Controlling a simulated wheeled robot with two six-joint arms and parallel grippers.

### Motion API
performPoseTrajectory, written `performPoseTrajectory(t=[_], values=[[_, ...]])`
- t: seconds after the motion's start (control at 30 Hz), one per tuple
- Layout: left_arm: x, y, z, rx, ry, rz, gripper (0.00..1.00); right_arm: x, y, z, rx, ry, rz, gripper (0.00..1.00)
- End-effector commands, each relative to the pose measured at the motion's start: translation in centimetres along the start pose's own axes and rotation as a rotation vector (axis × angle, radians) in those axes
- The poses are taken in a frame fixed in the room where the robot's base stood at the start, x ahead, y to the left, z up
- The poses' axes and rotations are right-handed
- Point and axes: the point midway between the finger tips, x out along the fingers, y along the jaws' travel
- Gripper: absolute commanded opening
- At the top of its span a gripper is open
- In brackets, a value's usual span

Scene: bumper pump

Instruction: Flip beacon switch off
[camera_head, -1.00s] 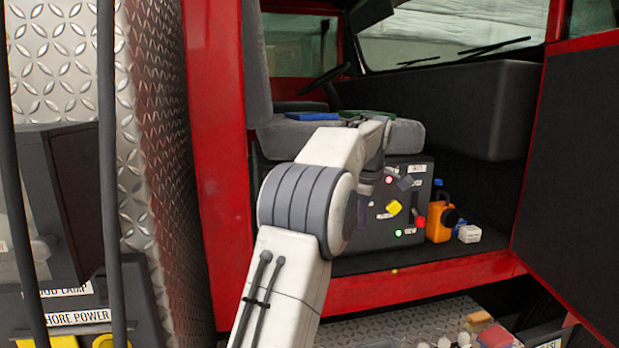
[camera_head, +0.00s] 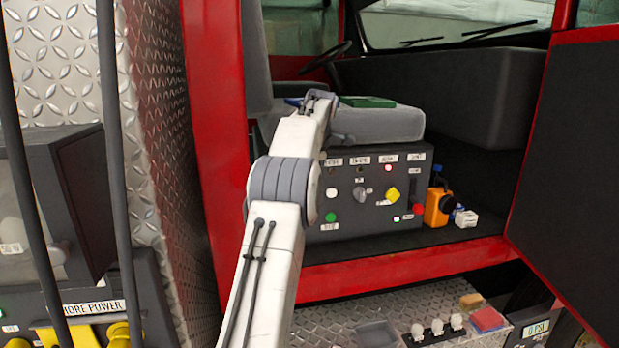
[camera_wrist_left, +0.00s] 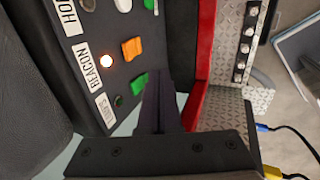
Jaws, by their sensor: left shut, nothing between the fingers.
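A dark control panel (camera_head: 372,217) stands under the seat in the head view; my left arm covers its left end. In the left wrist view, a BEACON label (camera_wrist_left: 95,70) sits beside a glowing lamp (camera_wrist_left: 107,61) and an orange switch (camera_wrist_left: 133,48). A green switch (camera_wrist_left: 139,84) and an unlit lamp (camera_wrist_left: 119,100) are just below. My left gripper (camera_wrist_left: 158,76) is shut and empty, its dark fingers near the green switch; contact cannot be told. In the head view its fingers are hidden. My right gripper is not in view.
A grey seat cushion (camera_head: 385,124) overhangs the panel. An orange bottle (camera_head: 436,208) and a small white box (camera_head: 466,218) stand at its right. A red door frame (camera_head: 215,130) is left of my arm. A diamond-plate step (camera_head: 350,312) lies below.

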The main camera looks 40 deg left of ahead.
Motion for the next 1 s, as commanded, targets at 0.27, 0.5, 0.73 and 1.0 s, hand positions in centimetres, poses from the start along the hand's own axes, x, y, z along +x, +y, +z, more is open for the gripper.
performPoseTrajectory(t=[0.27,0.5,0.73,1.0], values=[[6.0,0.1,0.0,0.001,0.002,-0.006,0.00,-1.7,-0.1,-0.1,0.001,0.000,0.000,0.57],[7.2,2.4,0.0,-0.001,0.000,0.000,0.00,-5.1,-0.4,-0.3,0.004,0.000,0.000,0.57],[7.9,3.6,0.0,0.000,0.000,0.000,0.00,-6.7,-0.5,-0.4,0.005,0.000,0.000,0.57],[8.3,3.8,0.0,0.001,0.000,0.000,0.00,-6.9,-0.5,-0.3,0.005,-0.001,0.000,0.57]])
